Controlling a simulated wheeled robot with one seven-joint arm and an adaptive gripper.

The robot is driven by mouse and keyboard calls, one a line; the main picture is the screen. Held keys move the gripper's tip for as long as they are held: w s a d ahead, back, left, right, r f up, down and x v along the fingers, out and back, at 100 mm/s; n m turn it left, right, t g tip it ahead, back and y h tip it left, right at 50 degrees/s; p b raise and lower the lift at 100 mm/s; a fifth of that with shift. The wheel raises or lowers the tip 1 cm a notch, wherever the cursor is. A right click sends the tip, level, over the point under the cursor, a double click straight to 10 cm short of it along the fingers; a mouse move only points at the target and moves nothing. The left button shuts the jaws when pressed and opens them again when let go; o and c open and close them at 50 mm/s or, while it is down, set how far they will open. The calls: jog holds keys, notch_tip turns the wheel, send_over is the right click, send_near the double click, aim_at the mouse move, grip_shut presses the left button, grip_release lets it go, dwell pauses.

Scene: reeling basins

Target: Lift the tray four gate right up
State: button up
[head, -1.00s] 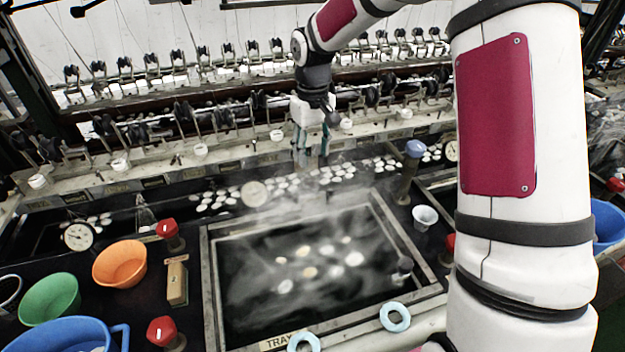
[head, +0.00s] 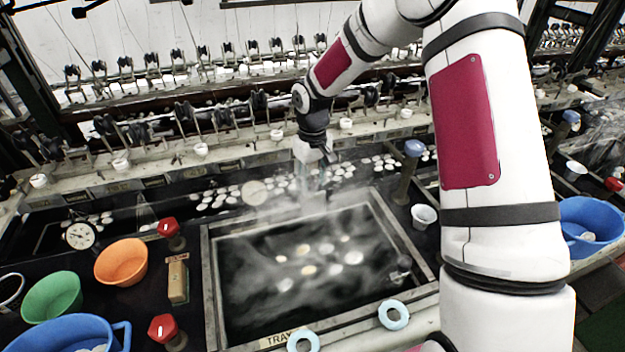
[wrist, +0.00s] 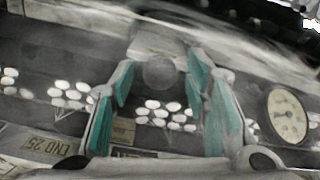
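The steaming tray basin (head: 212,270) has a grey frame and pale cocoons floating in dark water. A front label starts with "TRAY"; its number cannot be read. My gripper (head: 308,190) points down at the basin's back edge, its fingers blurred by steam. In the wrist view my gripper (wrist: 163,95) is open, teal pads apart on both sides. A grey round knob (wrist: 160,73) shows between the fingers, in front of a pale plate (wrist: 155,42) that may be the gate. I cannot tell whether the pads touch the knob. The gate is not clear in the head view.
A round dial (head: 255,192) stands left of my gripper; a blue-topped post (head: 408,170) and white cup (head: 424,216) stand right. Orange (head: 120,262) and green (head: 52,298) bowls and red-capped knobs (head: 168,228) are at left. Reeling machinery (head: 140,130) runs along the back.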

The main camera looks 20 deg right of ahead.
grip_shut()
notch_tip(320, 180, up, 5)
jog(key=shift+f+p, duration=0.1)
jog(key=shift+p, duration=0.5)
jog(key=shift+f, duration=0.1)
jog(key=shift+o, duration=1.6)
grip_release()
notch_tip(320, 180, up, 12)
